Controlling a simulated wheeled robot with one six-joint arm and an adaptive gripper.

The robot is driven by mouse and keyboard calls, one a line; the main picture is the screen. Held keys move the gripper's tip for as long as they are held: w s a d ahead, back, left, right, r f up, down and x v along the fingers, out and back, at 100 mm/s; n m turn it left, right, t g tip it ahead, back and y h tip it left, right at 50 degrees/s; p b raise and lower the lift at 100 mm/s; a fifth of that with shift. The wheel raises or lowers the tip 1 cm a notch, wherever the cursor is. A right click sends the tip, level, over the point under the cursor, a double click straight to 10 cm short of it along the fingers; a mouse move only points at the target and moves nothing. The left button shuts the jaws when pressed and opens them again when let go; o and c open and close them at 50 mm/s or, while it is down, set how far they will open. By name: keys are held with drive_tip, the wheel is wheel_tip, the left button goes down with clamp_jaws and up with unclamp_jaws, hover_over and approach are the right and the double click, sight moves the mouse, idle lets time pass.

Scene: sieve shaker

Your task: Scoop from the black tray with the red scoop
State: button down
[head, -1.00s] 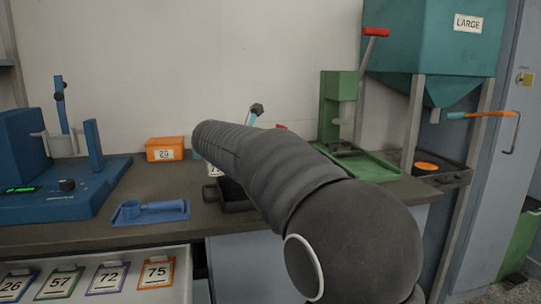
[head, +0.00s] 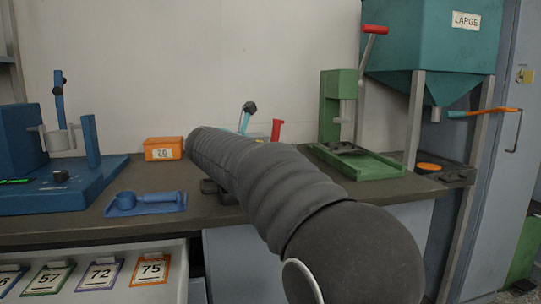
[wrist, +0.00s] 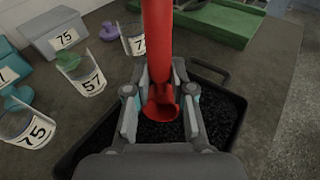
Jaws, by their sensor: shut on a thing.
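The red scoop (wrist: 157,40) is held upright between the fingers of my gripper (wrist: 160,98) in the wrist view. Its handle rises toward the top of the picture and its round scoop end is low between the fingers. The black tray (wrist: 226,78) lies below, holding dark granular material around the scoop end. I cannot tell whether the scoop end touches the material. In the head view my arm hides my gripper and most of the tray; a handle of the tray (head: 212,187) and a red upright piece (head: 277,129), probably the scoop's handle, show past the arm.
Clear cups labelled 57 (wrist: 86,75) and 75 (wrist: 27,126) and a grey box (wrist: 62,38) stand left of the tray. The green press (head: 345,120) stands to the right.

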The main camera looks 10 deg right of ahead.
drive_tip(key=shift+f+b, duration=0.3)
drive_tip(key=shift+b, duration=0.5)
wheel_tip(320, 180, down, 2)
drive_tip(key=b, duration=0.2)
drive_tip(key=shift+f+b, duration=0.25)
drive_tip(key=shift+b, duration=0.05)
drive_tip(key=shift+s+a+r, duration=0.15)
drive_tip(key=shift+s+a, duration=0.15)
drive_tip(key=shift+a, duration=0.15)
drive_tip(key=shift+s+a+b, duration=0.25)
drive_tip(key=shift+s+a, duration=0.3)
drive_tip(key=shift+a, duration=0.4)
drive_tip(key=shift+s+a+b, duration=0.25)
drive_tip(key=shift+s+a, duration=0.3)
drive_tip(key=shift+a, duration=0.35)
drive_tip(key=shift+r+p, duration=0.25)
drive_tip(key=shift+p, duration=0.7)
drive_tip(key=g+y+p, duration=0.1)
drive_tip(key=y+p, duration=0.1)
drive_tip(key=p, duration=0.4)
drive_tip(key=g+y+p, duration=0.1)
drive_tip(key=p, duration=0.5)
drive_tip(key=shift+w+d+m+g+y, duration=0.2)
drive_tip(key=shift+d+m+g+y, duration=0.1)
drive_tip(key=shift+d+y, duration=0.1)
